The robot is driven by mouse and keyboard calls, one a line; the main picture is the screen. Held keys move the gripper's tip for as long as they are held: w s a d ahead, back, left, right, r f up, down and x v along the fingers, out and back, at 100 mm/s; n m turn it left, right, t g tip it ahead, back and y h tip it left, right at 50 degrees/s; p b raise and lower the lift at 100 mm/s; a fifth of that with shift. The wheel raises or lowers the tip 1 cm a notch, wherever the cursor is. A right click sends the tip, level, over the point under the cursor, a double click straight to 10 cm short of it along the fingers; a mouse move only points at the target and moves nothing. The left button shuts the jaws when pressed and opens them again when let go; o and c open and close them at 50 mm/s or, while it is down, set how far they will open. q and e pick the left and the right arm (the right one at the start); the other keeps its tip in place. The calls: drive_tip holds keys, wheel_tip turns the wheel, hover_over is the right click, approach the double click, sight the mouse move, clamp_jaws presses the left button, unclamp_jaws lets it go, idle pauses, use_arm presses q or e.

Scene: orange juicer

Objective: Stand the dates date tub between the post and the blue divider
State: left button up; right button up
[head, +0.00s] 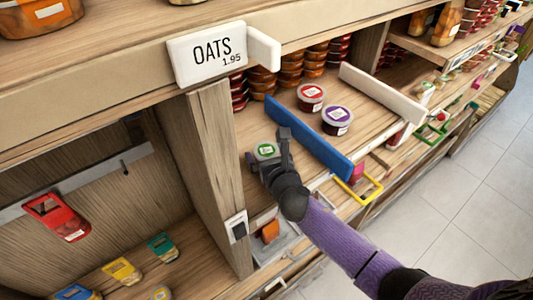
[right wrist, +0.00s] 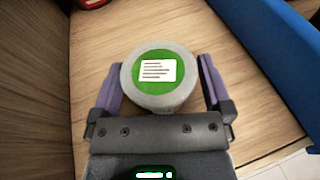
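The date tub (head: 265,150) has a green lid with a white label too small to read. It is upright between the wooden post (head: 217,150) on its left and the blue divider (head: 310,140) on its right. My right gripper (head: 270,163) reaches in from the front. My left gripper is not in view.
Two tubs, red-lidded (head: 311,97) and purple-lidded (head: 338,120), stand right of the blue divider, before a white divider (head: 381,94). Stacked jars (head: 291,68) fill the back. An OATS sign (head: 217,52) overhangs above. Bare shelf shows around the green-lidded tub.

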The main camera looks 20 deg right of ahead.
drive_tip(key=shift+r, duration=0.15)
drive_tip(key=shift+s+r, duration=0.15)
drive_tip(key=shift+s, duration=0.2)
drive_tip(key=p+v, duration=0.1)
drive_tip(key=v, duration=1)
drive_tip(key=shift+s+d+r, duration=0.1)
